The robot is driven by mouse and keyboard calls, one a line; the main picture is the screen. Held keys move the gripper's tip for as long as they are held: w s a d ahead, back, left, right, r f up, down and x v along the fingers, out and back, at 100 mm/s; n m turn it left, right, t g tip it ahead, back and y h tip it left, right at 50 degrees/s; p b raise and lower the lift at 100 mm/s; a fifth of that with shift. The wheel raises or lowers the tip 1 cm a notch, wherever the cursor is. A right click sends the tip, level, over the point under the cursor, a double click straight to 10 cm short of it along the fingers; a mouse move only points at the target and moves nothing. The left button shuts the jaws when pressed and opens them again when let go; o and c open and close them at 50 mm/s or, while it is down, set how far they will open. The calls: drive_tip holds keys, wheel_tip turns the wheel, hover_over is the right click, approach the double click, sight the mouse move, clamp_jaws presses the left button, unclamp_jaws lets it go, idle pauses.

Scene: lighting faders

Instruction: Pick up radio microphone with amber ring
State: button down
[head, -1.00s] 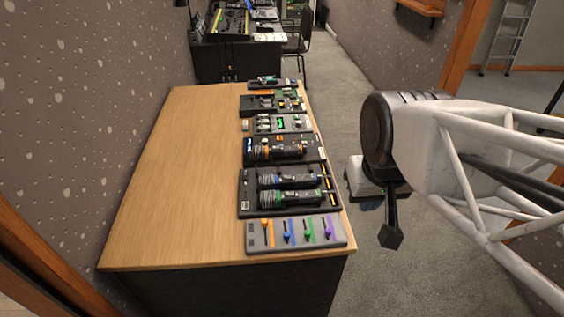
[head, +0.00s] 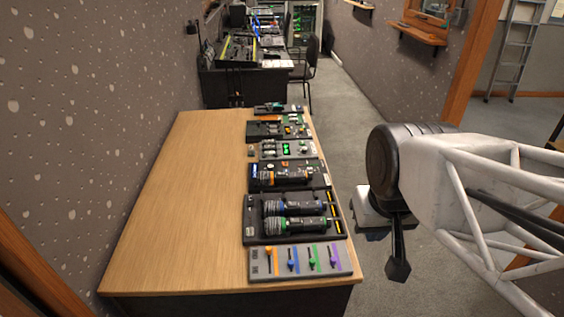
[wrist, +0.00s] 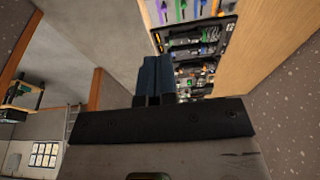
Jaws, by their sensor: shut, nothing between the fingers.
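The radio microphone with an amber ring (head: 285,178) lies in a dark tray on the right part of the wooden table, in the head view. Just nearer, a blue-ringed microphone (head: 292,208) and a green-ringed microphone (head: 295,225) lie side by side in another dark tray (head: 250,238). My gripper (head: 398,271) hangs off the table's right side, apart from all the microphones. In the wrist view my gripper's fingers (wrist: 155,75) are together with nothing between them.
A grey fader panel (head: 262,272) with coloured sliders sits at the table's near right end. Smaller equipment trays (head: 265,130) line the table's right side farther back. The left part of the wooden table (head: 190,220) is bare. A black chair (head: 306,70) stands beyond.

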drive_tip(key=c, duration=0.6)
unclamp_jaws()
drive_tip(key=m+g+y, duration=0.3)
drive_tip(key=m+y, duration=0.2)
drive_tip(key=m, duration=1.2)
hover_over(293, 174)
drive_tip(key=f, duration=2.5)
drive_tip(key=shift+s+f, duration=0.15)
drive_tip(key=shift+s, duration=0.1)
drive_tip(key=shift+w+f+m, duration=0.35)
drive_tip(key=shift+f+m, duration=0.05)
drive_tip(key=shift+f, duration=0.1)
